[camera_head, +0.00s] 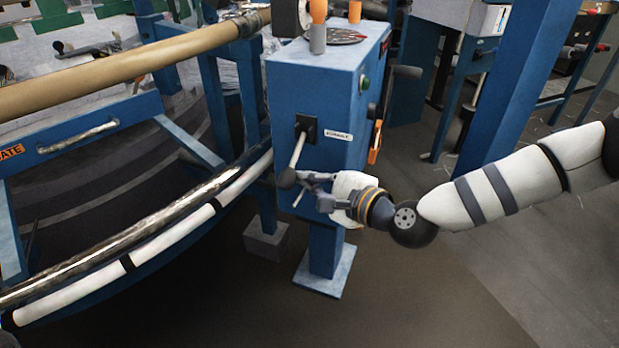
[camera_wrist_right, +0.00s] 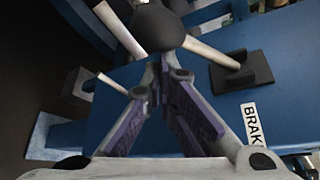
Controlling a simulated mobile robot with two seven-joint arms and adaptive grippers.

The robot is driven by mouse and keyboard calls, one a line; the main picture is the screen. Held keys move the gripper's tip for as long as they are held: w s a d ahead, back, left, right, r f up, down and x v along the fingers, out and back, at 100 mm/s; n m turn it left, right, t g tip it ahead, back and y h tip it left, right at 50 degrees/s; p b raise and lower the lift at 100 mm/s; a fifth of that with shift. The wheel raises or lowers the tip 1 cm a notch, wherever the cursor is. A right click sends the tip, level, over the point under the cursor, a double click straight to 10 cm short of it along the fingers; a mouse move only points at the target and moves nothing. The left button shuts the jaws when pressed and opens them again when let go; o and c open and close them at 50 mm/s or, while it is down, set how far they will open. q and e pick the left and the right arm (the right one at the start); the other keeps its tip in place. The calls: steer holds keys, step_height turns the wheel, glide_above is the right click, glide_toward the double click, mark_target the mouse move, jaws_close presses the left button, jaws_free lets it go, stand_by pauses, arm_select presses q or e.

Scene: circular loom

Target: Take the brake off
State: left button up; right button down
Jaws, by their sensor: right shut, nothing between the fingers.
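The brake lever (camera_head: 298,150) is a pale metal rod with a black knob (camera_head: 287,179), coming down and out from a black plate on the blue cabinet's front. A white label (camera_head: 337,136) sits right of the plate; in the wrist view the label (camera_wrist_right: 256,123) reads "BRAK", cut off. My right gripper (camera_head: 303,181) is shut and empty, its fingertips close to the knob. In the right wrist view the knob (camera_wrist_right: 158,28) lies just beyond the meeting fingertips (camera_wrist_right: 158,68), and the rod (camera_wrist_right: 208,53) runs right to the plate. I cannot tell whether they touch. My left gripper is not in view.
The blue cabinet (camera_head: 310,90) stands on a post with a foot plate (camera_head: 323,273). The loom's curved rails (camera_head: 120,255) lie left. The floor at lower right is clear.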

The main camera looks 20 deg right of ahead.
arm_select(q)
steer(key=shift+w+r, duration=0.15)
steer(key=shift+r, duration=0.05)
arm_select(e)
steer(key=shift+s+a+r+m, duration=0.1)
steer(key=shift+a+r+m, duration=0.05)
steer(key=shift+r+m, duration=0.15)
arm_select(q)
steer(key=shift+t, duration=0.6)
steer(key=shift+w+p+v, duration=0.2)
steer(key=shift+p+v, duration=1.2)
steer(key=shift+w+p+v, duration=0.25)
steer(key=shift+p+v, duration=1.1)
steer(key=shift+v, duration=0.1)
arm_select(e)
step_height(320, 180, up, 8)
steer(key=s+a+m+g+y, duration=0.1)
steer(key=m+g+y, duration=0.1)
steer(key=m+g, duration=0.2)
steer(key=shift+s+a+m, duration=0.25)
steer(key=shift+m, duration=0.25)
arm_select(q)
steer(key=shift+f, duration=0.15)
